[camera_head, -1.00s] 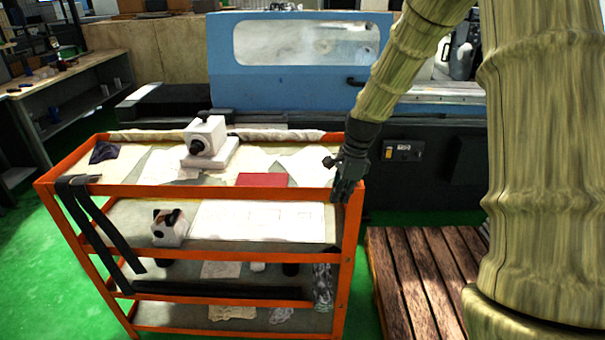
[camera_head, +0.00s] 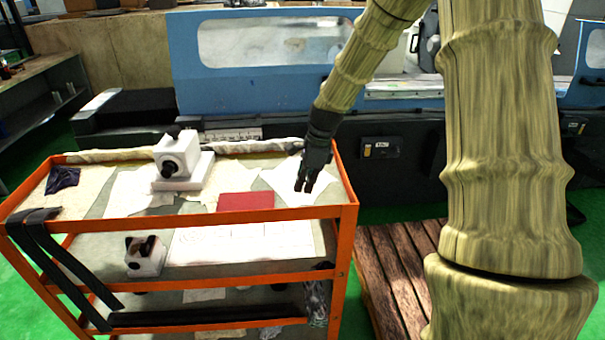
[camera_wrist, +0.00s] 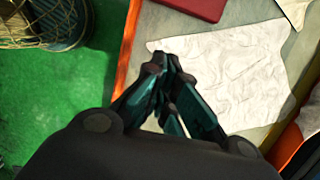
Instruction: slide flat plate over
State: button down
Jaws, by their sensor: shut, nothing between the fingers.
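A flat red plate (camera_head: 245,201) lies on the top shelf of the orange cart (camera_head: 349,218), near its front edge. It also shows, cut off, at the top of the wrist view (camera_wrist: 195,8). My gripper (camera_head: 304,188) is shut and empty, pointing down over the right part of the top shelf. It is to the right of the red plate and apart from it. In the wrist view my fingertips (camera_wrist: 164,64) are together in front of a crumpled white sheet (camera_wrist: 238,78). Whether they touch the sheet, I cannot tell.
A white block with a black knob (camera_head: 178,156) stands on the shelf left of the red plate. Black straps (camera_head: 50,255) hang over the cart's left side. A blue machine (camera_head: 250,75) stands behind. A wooden pallet (camera_head: 385,265) lies right of the cart.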

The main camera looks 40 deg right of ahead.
jog(key=p+x, duration=0.1)
jog(key=x, duration=0.3)
jog(key=shift+a+f+p, duration=0.3)
jog(key=shift+f+p, duration=0.05)
jog(key=shift+w+a+p, duration=0.5)
jog(key=shift+w+a, duration=0.2)
jog(key=shift+a, duration=0.1)
jog(key=shift+w+a, duration=0.3)
jog(key=shift+a, duration=0.5)
jog(key=shift+f, duration=0.1)
jog(key=shift+d, duration=0.1)
